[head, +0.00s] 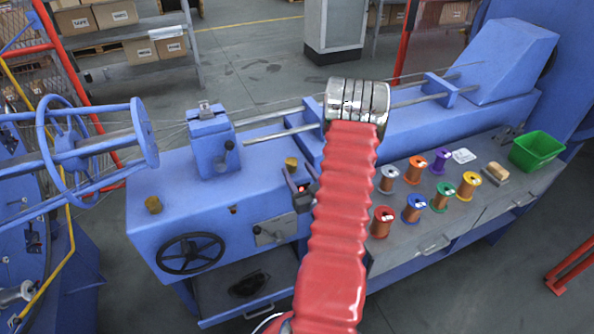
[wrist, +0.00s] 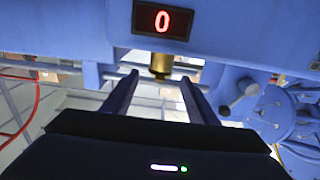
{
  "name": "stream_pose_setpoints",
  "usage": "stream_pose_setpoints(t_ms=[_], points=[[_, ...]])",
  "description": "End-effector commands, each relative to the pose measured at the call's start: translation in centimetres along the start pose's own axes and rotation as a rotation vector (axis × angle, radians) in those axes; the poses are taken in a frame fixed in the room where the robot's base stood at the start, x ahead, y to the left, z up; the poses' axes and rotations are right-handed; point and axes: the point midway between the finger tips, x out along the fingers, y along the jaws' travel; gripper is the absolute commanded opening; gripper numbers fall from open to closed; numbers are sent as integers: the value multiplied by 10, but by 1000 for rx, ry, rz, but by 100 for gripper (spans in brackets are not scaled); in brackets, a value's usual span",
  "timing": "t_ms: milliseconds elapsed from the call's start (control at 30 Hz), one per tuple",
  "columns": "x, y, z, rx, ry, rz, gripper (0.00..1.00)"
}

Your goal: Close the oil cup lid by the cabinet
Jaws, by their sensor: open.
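Two small brass cups show on the blue machine in the head view. One brass cup (head: 291,163) sits near the middle of the machine top, and another brass cup (head: 154,204) sits at its left corner. In the wrist view a brass cup (wrist: 161,65) lies just beyond and between the tips of my open, empty gripper (wrist: 158,82). No contact shows. I cannot tell how the lid of either cup stands.
A red-digit display (wrist: 162,21) reads 0 near the cup, and a grey lever (wrist: 240,95) stands to the right. A black handwheel (head: 190,253) is on the machine front. Several spools and a green bin (head: 537,151) stand on the grey bench (head: 405,262) at right.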

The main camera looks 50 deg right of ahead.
Motion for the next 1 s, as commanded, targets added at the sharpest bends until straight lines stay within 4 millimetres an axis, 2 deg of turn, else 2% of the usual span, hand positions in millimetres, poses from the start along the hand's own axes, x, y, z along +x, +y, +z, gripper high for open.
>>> stream_pose_setpoints(t_ms=[167,467,1000], points=[[12,0,0,1,0,-1,53],[13,0,0,1,-1,0,52],[13,0,0,1,0,0,14]])
